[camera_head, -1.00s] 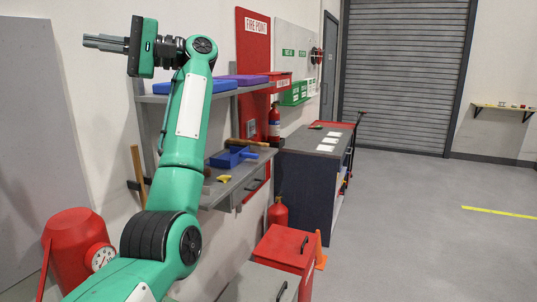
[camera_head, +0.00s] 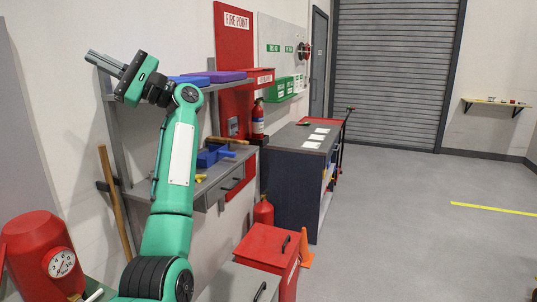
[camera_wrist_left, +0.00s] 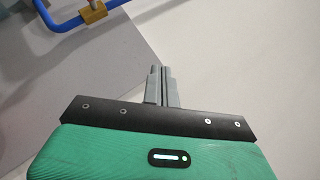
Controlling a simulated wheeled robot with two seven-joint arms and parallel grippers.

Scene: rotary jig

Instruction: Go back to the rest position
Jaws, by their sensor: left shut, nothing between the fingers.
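My left arm rises at the left of the head view, green with dark joints. My left gripper (camera_head: 104,64) is raised at the upper left, in front of the wall and close to the shelf end in the picture. Its grey fingers point to the left and slightly up. In the left wrist view the fingers (camera_wrist_left: 162,86) lie together with nothing between them. My right gripper is not in view.
A wall shelf with blue and purple boxes (camera_head: 219,76) is behind my left wrist. A red drum with a gauge (camera_head: 36,248) stands lower left. A red box (camera_head: 264,247) and a dark cabinet (camera_head: 293,177) stand along the wall. The grey floor (camera_head: 420,220) at right is clear.

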